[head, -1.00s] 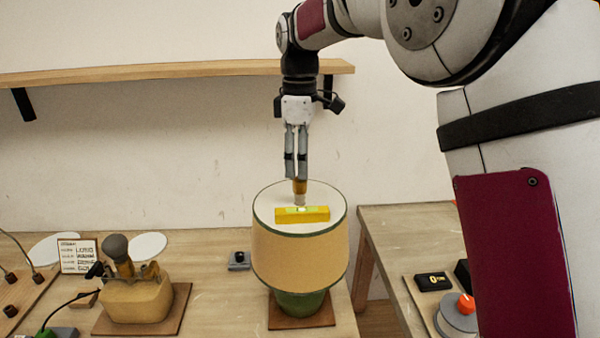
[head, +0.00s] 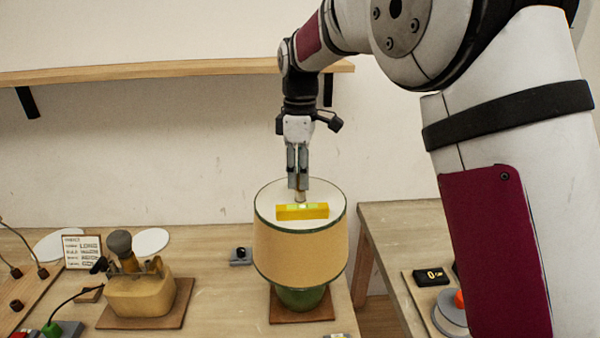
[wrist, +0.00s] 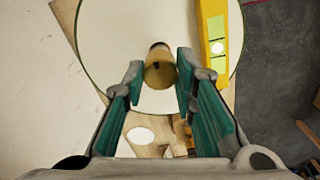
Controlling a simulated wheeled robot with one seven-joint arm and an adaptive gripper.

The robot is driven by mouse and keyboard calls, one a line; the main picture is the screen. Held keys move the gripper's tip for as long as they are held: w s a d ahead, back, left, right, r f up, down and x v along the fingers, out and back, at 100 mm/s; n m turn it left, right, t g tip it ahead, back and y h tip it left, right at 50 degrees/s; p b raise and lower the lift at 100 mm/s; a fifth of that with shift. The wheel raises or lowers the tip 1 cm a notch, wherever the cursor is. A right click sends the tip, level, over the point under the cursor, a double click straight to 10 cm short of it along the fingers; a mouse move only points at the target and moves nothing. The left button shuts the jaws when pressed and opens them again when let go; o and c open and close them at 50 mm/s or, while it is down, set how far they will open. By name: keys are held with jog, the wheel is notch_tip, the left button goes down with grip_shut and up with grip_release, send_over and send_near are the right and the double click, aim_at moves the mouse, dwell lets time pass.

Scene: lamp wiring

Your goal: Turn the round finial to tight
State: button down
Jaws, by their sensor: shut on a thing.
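The round finial (wrist: 160,68) is a small brass-coloured piece seen from above in the wrist view, over the middle of the lampshade's white top. My gripper (wrist: 158,75) has its fingers on either side of the finial and is shut on it. In the head view my gripper (head: 298,187) points straight down, and its fingertips hide most of the finial. A short pale post (head: 300,197) shows just under them. The lamp has a tan shade (head: 300,250) with green trim and a green base (head: 301,298). It stands upright. I cannot tell how tight the finial is.
A yellow spirit level (head: 302,211) lies on the shade top, close in front of my fingers. A wall shelf (head: 150,71) runs behind. A second table (head: 405,222) is at right.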

jog(key=shift+m, duration=0.3)
jog(key=m, duration=0.4)
jog(key=shift+m, duration=0.3)
jog(key=m, duration=0.9)
jog(key=shift+m, duration=1.9)
jog(key=c, duration=1.3)
grip_release()
